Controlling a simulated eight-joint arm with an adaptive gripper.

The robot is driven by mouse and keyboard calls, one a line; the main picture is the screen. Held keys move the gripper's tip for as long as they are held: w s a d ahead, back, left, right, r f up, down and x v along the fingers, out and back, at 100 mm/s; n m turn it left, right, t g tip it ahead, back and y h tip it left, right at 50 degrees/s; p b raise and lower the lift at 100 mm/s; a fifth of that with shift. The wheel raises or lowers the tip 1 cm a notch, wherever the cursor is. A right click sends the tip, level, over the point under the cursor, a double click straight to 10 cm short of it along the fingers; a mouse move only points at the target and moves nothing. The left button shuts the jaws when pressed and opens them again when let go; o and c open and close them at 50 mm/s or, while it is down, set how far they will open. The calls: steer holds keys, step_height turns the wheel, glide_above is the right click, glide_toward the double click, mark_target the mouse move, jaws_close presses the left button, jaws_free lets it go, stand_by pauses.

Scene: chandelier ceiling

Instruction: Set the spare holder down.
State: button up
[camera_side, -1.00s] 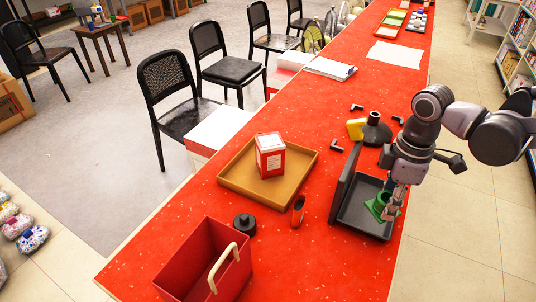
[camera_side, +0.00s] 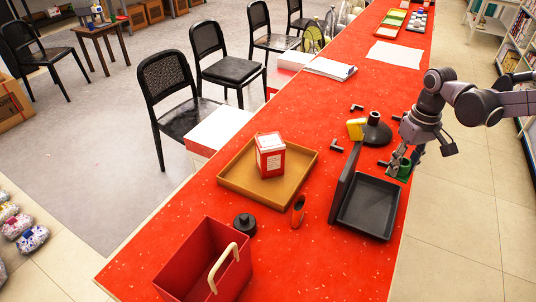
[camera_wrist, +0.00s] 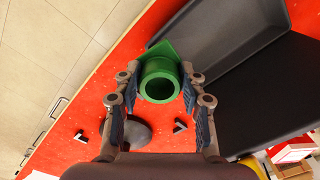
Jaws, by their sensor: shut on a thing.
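The spare holder appears to be the green piece (camera_side: 405,170), a short hollow tube on a flat square base. It also shows in the wrist view (camera_wrist: 160,67), with its open end facing the camera and one finger on each side. My gripper (camera_side: 397,170) is shut on it near the right edge of the red counter. The holder is beyond the far end of the open black case (camera_side: 369,207); whether its base touches the counter I cannot tell. The case's tray is empty, and its lid (camera_side: 345,183) stands up on the left.
A black wide-based stand (camera_side: 376,133) and a yellow block (camera_side: 355,129) are left of my gripper, with several small black L-shaped pieces (camera_side: 336,146) around. A tan tray (camera_side: 235,185) holds a red-and-white box (camera_side: 270,158). A red tote (camera_side: 190,268) stands in front.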

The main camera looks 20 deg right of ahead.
stand_by(0.3)
steer(key=s+a+r+n, duration=0.3)
steer(key=s+a+n, duration=1.3)
steer(key=n, duration=0.2)
steer(key=shift+s, duration=0.15)
glide_above(334, 298)
step_height(334, 298, down, 7)
steer(key=shift+f, duration=1.8)
steer(key=shift+f, duration=0.15)
